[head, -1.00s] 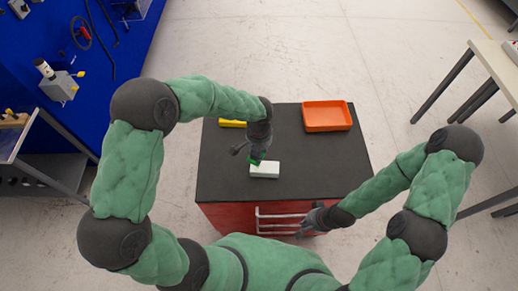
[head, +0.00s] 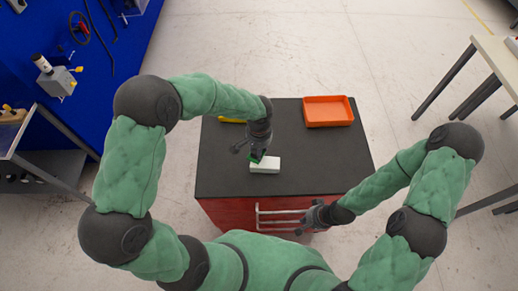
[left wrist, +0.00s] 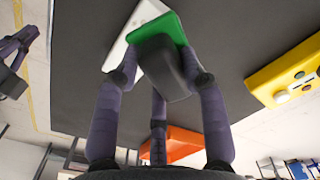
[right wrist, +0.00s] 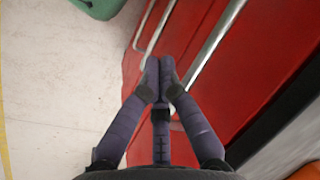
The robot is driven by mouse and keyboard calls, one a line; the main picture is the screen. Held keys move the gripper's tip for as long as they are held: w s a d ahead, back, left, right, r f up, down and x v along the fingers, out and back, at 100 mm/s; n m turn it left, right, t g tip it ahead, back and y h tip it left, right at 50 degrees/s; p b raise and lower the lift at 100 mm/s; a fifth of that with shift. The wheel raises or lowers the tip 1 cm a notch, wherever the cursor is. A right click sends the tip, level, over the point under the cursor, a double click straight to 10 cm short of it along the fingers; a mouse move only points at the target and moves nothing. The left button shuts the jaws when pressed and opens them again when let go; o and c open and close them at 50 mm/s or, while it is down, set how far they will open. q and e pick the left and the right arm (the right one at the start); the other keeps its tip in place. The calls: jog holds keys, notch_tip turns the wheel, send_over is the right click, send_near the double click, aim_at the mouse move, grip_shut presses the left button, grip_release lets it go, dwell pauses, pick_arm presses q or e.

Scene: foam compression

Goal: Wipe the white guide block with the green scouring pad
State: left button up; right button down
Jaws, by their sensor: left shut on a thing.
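My left gripper (left wrist: 155,70) is shut on the green scouring pad (left wrist: 160,29), which has a dark grey part between my fingers. The white guide block (head: 265,165) lies on the dark table top. The pad also shows in the head view (head: 255,157), over the block's left end. In the left wrist view the pad overlaps the block (left wrist: 128,35); whether they touch is hard to tell. My right gripper (right wrist: 160,65) is shut and empty, low in front of the table's red side, close to the metal handles.
An orange tray (head: 328,124) stands at the back right of the dark table (head: 315,165). A yellow device (left wrist: 290,75) lies at the back left, partly hidden by my left arm in the head view. The table top right of the block is clear. Metal handles (head: 280,212) jut from the red front.

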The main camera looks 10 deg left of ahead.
aim_at(258, 164)
pick_arm(q)
jog(key=shift+f+b, duration=0.85)
jog(key=shift+f, duration=0.15)
jog(key=shift+s, duration=0.1)
jog(key=shift+s+d+r, duration=0.1)
jog(key=shift+s+d, duration=0.1)
jog(key=shift+s, duration=0.75)
jog(key=shift+s+d+r, duration=0.1)
jog(key=shift+s+d, duration=0.05)
jog(key=shift+s, duration=0.75)
jog(key=shift+f+b, duration=0.25)
jog(key=shift+b, duration=0.2)
jog(key=shift+w+a+f, duration=0.1)
jog(key=shift+w+a, duration=0.05)
jog(key=shift+w, duration=0.65)
jog(key=shift+w+a+f, duration=0.1)
jog(key=shift+w+a, duration=0.05)
jog(key=shift+w, duration=0.85)
jog(key=shift+c, duration=0.4)
